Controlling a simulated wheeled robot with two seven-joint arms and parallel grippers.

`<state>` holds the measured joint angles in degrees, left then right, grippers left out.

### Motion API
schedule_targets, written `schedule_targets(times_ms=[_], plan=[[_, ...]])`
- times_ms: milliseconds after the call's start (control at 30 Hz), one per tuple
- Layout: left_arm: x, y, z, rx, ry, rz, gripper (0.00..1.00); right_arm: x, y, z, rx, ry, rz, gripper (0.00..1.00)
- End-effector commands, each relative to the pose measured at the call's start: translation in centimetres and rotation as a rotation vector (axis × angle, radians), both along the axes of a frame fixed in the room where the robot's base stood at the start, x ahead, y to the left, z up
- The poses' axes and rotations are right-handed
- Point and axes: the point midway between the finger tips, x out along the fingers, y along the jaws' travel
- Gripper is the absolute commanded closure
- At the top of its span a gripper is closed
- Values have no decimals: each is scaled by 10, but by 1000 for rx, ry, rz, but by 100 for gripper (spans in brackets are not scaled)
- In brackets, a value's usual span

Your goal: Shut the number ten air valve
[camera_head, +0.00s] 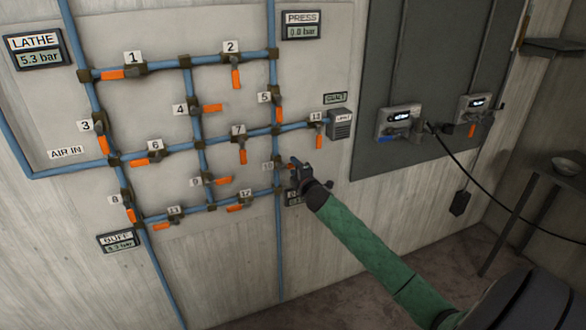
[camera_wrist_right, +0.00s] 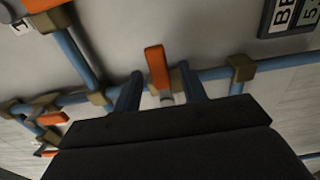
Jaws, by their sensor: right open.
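The valve labelled 10 (camera_head: 268,167) sits on the vertical blue pipe at the lower right of the wall panel. Its orange handle (camera_head: 290,166) shows just left of my right gripper (camera_head: 297,172), which partly hides the valve. In the right wrist view, the orange handle (camera_wrist_right: 156,67) stands between the two open fingers of my right gripper (camera_wrist_right: 160,75). A gap shows on each side of the handle. The handle appears to point across its pipe. My left gripper is not in view.
Several other numbered valves surround it, including valve 7 (camera_head: 239,152), valve 9 (camera_head: 217,181) and valve 12 (camera_head: 241,205). A partly hidden display (camera_head: 293,198) sits just below my gripper. A grey box (camera_head: 340,125) is above right.

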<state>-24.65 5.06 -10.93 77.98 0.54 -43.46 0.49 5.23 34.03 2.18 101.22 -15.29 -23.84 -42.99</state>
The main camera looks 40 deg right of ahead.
Motion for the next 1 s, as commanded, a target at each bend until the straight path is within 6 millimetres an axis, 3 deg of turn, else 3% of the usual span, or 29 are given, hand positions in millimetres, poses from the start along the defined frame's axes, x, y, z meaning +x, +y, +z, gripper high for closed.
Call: schedule_targets(times_ms=[200,400,1000], plan=[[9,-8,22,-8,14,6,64,-31,8,-3,-2,0,1,58],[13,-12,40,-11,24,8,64,-49,12,-2,-2,0,1,58],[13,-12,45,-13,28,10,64,-54,13,0,-1,0,0,58]])
